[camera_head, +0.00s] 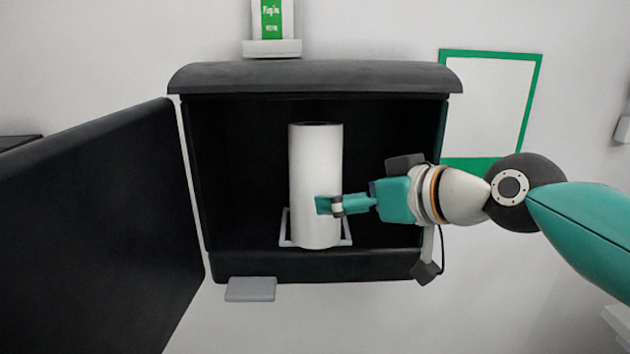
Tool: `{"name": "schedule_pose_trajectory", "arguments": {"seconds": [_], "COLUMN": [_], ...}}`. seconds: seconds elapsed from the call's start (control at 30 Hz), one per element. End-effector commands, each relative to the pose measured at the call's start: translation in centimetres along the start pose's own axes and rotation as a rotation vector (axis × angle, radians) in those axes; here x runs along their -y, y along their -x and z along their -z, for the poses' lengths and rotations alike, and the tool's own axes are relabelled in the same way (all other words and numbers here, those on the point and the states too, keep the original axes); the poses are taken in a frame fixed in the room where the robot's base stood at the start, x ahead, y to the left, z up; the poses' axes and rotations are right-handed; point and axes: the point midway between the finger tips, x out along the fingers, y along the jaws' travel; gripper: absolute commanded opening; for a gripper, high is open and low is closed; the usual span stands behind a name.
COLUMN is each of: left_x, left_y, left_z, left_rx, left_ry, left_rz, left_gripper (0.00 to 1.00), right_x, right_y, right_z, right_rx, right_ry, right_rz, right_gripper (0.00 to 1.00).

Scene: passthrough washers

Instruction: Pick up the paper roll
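The white paper roll (315,165) stands upright on a light grey square-framed holder (285,240) inside an open black cabinet (230,170). My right gripper (330,205) reaches in from the right at the roll's lower half. One teal finger lies across the front of the roll. Any other finger is hidden, and I cannot tell whether the gripper is closed on the roll or whether they touch. The roll's base appears to be within the holder's frame. My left gripper is not in view.
The cabinet's dark door (90,230) hangs wide open on the left. The cabinet has a thick top edge (315,77) and a lower front lip (330,266). A grey tab (250,289) is below it. A green-framed board (490,105) is on the wall at right. Free room lies inside, left of the roll.

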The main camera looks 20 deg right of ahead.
Motion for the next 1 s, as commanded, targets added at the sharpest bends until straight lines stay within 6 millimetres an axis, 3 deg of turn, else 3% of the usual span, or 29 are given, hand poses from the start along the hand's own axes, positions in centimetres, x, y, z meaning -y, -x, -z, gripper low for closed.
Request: {"name": "schedule_pose_trajectory", "arguments": {"seconds": [0.1, 0.37, 0.7, 1.0], "left_x": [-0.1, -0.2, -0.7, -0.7], "left_y": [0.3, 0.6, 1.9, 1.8], "left_z": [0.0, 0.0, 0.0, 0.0], "left_rx": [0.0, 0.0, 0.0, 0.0], "left_ry": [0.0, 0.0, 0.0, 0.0], "left_rz": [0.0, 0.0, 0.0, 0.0], "left_gripper": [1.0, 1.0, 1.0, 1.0], "right_x": [0.0, 0.0, 0.1, 0.0], "right_y": [-1.9, -3.5, -7.7, -8.1], "right_z": [0.0, 0.1, 0.5, 0.5], "right_rx": [0.003, 0.002, 0.002, -0.001], "right_ry": [-0.001, -0.002, -0.002, -0.002], "right_rz": [0.0, -0.001, -0.002, -0.004], "right_gripper": [1.0, 1.0, 1.0, 0.98]}}
